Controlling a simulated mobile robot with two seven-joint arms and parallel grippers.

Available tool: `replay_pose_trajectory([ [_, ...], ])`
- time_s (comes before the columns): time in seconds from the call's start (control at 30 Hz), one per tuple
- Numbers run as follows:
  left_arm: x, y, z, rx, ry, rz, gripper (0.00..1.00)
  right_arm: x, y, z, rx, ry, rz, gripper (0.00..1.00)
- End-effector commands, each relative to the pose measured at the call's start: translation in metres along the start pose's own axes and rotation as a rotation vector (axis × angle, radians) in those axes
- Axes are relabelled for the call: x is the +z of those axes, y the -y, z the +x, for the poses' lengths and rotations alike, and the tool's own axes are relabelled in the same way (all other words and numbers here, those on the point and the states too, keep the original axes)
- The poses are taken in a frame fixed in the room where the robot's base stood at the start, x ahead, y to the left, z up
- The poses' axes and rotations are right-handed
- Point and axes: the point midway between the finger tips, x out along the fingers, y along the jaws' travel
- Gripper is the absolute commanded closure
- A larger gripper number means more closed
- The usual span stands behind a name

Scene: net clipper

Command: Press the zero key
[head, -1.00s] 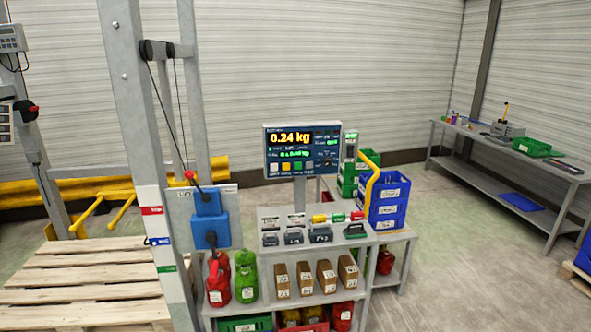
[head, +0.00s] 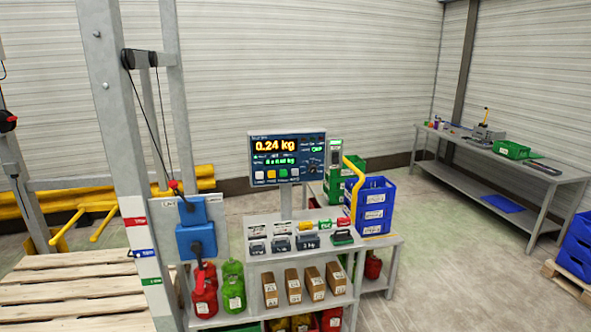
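The scale display panel (head: 287,157) stands on a post above a grey shelf unit, left of the picture's middle. Its screen reads 0.24 kg in orange digits, with smaller green text below. A row of small keys (head: 277,174) runs along the panel's lower edge; one is white, one yellow, one green and one dark. Their labels are too small to read, so I cannot tell which is the zero key. Neither of my grippers is in the head view, and nothing touches the panel.
The grey shelf unit (head: 262,222) holds weights, boxes and red and green cans. A steel post (head: 115,150) and a wooden pallet (head: 70,290) stand to the left. Blue crates (head: 368,205) are right of the panel. A workbench (head: 450,150) is far right; open floor lies before it.

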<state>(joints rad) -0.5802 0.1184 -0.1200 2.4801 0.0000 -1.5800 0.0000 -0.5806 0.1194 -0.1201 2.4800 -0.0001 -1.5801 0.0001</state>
Motion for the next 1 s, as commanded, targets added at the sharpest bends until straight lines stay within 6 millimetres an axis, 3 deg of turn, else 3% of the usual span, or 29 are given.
replay_pose_trajectory([
  [0.07, 0.0, -0.0001, 0.0, 0.0, 0.0, -0.001, 0.5, 0.0, -0.0001, 0.0, 0.0, 0.0, 0.0, 0.5],
  [0.5, 0.0, -0.0001, 0.0, 0.0, 0.0, 0.0, 0.98, 0.0, -0.0002, 0.0, 0.0, 0.0, -0.001, 0.5],
  [1.0, 0.0, 0.0, 0.0, 0.0, 0.0, 0.0, 1.0, -0.0001, -0.0003, 0.0, 0.001, 0.0, -0.001, 0.5],
])
